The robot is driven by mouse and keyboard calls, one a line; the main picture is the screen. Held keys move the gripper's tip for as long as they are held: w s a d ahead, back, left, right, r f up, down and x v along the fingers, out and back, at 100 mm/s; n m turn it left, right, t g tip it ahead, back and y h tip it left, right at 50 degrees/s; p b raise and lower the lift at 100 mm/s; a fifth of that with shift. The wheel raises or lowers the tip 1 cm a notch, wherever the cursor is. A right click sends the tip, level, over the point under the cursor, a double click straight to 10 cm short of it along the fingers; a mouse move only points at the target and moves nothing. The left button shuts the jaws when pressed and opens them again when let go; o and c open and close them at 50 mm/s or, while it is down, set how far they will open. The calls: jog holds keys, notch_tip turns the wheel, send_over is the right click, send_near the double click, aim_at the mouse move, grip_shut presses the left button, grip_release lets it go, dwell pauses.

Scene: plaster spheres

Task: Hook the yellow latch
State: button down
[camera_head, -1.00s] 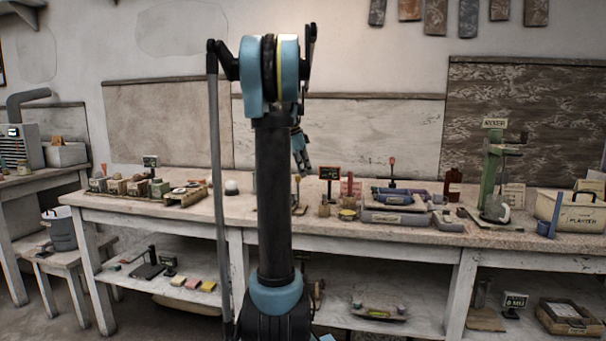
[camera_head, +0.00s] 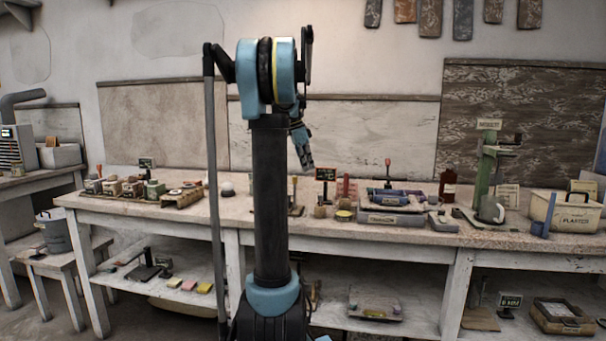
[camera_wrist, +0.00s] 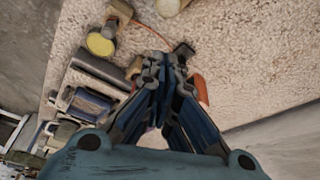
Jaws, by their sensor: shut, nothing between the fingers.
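I cannot pick out a yellow latch for certain in either view. My gripper (camera_head: 307,165) hangs from my arm in front of the back wall, above the bench in the head view. In the wrist view my gripper (camera_wrist: 164,64) has its blue fingers together with nothing between them. A round yellow-topped piece (camera_wrist: 100,44) lies left of the fingertips, apart from them. A small orange piece (camera_wrist: 201,90) shows just right of the fingers, and a small black piece (camera_wrist: 183,49) just beyond the tips. The fingers hide part of the bench top.
The long bench (camera_head: 400,232) is crowded with small tools, signs and trays. A green stand (camera_head: 484,170) and a plaster bin (camera_head: 566,210) stand at right. Several small blocks stand at left. In the wrist view, the speckled bench top (camera_wrist: 255,60) is clear at right.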

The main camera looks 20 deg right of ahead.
jog(key=v, duration=0.7)
jog(key=shift+a, duration=0.15)
jog(key=shift+w+r, duration=0.1)
jog(key=s+a+f+n+t, duration=0.1)
jog(key=s+a+f+n, duration=0.4)
jog(key=s+a, duration=0.4)
jog(key=s+a+f+n+t+y, duration=0.1)
jog(key=s+a+f+n, duration=0.6)
jog(key=s+a+f, duration=0.3)
jog(key=s+a+f+n+y, duration=0.2)
jog(key=s+a+f+n, duration=0.6)
jog(key=s+f, duration=0.6)
notch_tip(320, 180, down, 5)
jog(key=shift+s+a+r+t+y, duration=0.1)
jog(key=shift+s+a+t+y, duration=0.25)
jog(key=shift+a, duration=0.8)
